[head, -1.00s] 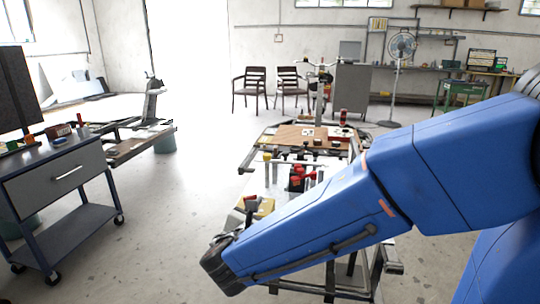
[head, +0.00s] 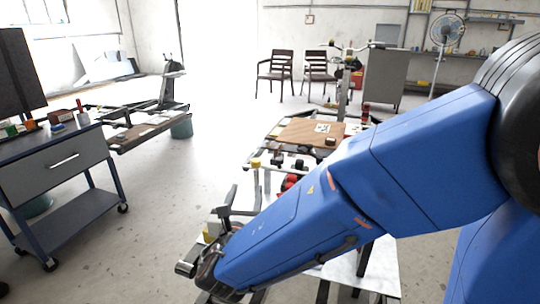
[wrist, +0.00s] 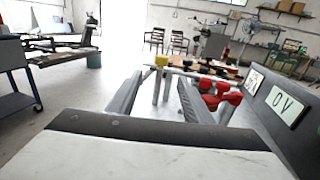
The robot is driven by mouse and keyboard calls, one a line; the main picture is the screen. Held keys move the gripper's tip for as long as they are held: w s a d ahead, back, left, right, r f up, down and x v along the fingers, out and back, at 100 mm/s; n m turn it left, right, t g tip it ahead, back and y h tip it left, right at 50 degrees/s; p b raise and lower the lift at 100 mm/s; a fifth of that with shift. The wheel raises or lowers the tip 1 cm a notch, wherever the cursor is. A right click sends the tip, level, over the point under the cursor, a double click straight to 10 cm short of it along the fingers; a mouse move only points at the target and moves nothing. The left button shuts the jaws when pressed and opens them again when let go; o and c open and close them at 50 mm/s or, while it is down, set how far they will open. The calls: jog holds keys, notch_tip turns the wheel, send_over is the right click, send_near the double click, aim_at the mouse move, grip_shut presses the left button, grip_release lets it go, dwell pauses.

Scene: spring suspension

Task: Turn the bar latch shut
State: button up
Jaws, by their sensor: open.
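My gripper (wrist: 160,84) shows in the wrist view as two grey fingers spread wide apart, with nothing held between them. In the head view my blue arm reaches down to the lower left over the near bench and hides much of it. I cannot make out the bar latch for certain in either view. Beyond the fingers stand pale posts, one with a yellow cap (wrist: 161,60); this cap also shows in the head view (head: 254,162). A dark upright panel (wrist: 262,105) with white marked labels (wrist: 287,108) stands to the right of the fingers.
Red parts (wrist: 222,96) sit right of the fingers. A wooden board (head: 298,132) lies farther along the bench. A dark-edged pale surface (wrist: 140,155) fills the bottom of the wrist view. A blue-grey cart (head: 62,165) stands left, with open floor between.

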aim_at(255, 164)
jog(key=w, duration=0.6)
jog(key=w+d, duration=0.1)
jog(key=w, duration=0.5)
jog(key=w+d, duration=0.1)
jog(key=w, duration=0.5)
jog(key=c, duration=1.1)
